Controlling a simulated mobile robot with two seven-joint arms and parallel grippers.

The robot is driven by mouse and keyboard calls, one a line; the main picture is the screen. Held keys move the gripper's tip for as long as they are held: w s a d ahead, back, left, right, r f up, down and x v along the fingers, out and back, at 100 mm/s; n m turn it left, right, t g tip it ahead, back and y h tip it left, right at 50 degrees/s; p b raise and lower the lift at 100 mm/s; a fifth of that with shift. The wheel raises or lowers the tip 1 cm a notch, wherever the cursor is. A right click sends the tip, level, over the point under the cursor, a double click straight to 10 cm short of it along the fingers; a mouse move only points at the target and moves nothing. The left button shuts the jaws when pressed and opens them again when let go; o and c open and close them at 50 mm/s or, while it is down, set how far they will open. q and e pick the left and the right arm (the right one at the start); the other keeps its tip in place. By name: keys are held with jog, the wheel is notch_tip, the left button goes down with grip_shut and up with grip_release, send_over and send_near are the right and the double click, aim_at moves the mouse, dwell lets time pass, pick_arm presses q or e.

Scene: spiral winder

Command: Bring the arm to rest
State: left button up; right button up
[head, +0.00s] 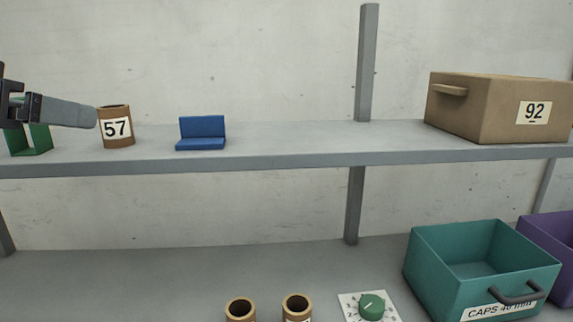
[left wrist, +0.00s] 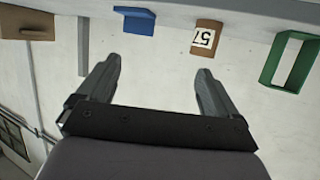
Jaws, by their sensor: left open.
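My left gripper (head: 92,119) comes in from the left in the head view, at the height of the upper shelf, with a grey finger overlapping the edge of the brown tube marked 57 (head: 115,128). In the left wrist view its two fingers (left wrist: 155,85) are spread wide with nothing between them. That view is upside down and also shows the tube marked 57 (left wrist: 205,40), apart from the fingers. My right gripper shows in neither view.
The upper shelf (head: 300,143) holds a green frame (head: 40,140), a blue L-shaped block (head: 202,131) and a brown box marked 92 (head: 480,105). Below are two tubes (head: 240,309), a green dial (head: 371,306), a teal bin (head: 430,275) and a purple bin (head: 555,240).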

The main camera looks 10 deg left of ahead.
pick_arm(q)
jog(key=w+d+f+m+g, duration=0.15)
jog(key=d+f, duration=0.25)
jog(key=f, duration=1)
jog(key=w+d+f+m+g, duration=0.1)
jog(key=w+d+f+g, duration=0.2)
jog(key=f, duration=1.1)
jog(key=s+d+f+n+g+y, duration=0.1)
jog(key=s+d+f+g, duration=0.15)
jog(key=s+f, duration=0.9)
jog(key=s+d+f+n+g+y, duration=0.1)
jog(key=s+d+f+g, duration=0.15)
jog(key=s+f, duration=0.9)
jog(key=w+d+f+t+h, duration=0.2)
jog(key=w+f+t, duration=0.4)
jog(key=f, duration=0.2)
jog(key=shift+d, duration=0.25)
